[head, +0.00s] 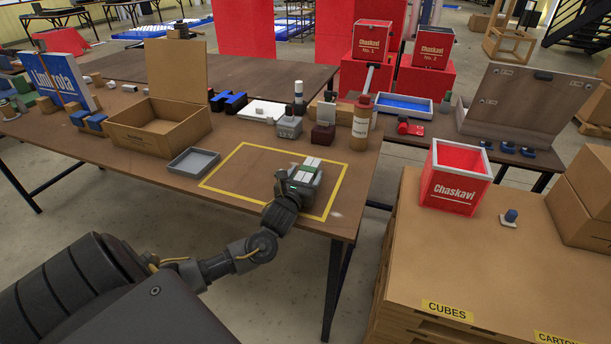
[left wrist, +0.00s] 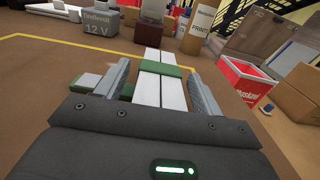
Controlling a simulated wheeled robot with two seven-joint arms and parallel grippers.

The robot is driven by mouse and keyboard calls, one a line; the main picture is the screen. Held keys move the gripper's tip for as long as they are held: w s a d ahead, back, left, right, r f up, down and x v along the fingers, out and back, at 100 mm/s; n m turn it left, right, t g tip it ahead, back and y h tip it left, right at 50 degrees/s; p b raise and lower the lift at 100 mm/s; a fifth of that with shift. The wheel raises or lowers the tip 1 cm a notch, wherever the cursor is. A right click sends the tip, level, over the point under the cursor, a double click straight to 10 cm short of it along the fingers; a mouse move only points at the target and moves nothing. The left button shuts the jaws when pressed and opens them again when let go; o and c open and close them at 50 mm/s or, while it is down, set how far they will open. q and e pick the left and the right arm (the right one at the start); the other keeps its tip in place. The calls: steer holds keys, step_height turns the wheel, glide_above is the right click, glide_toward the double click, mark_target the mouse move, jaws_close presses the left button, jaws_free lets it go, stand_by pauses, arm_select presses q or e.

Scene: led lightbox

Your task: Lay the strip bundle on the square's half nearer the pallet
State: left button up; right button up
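The strip bundle (head: 311,165), white strips with a green band, is over the yellow-outlined square (head: 241,146), in its right half, nearer the pallet. In the left wrist view the bundle (left wrist: 161,88) runs lengthwise between the fingers of my left gripper (left wrist: 161,85). A narrow gap shows between it and each finger, so the gripper looks open around it. In the head view my left gripper (head: 303,178) is low at the square's front right and partly covers the bundle. Contact with the tabletop is hidden. A white and green piece (left wrist: 88,80) shows beside the left finger. My right gripper is not in view.
The pallet (head: 440,270) with a red Chaskavi bin (head: 455,180) stands right of the table. A grey tray (head: 193,162) and an open cardboard box (head: 160,125) lie left of the square. The square's left half looks mostly clear.

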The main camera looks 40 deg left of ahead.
arm_select(q)
steer(key=shift+r, duration=0.1)
steer(key=v, duration=1.2)
steer(key=shift+w+d, duration=0.1)
stand_by(0.3)
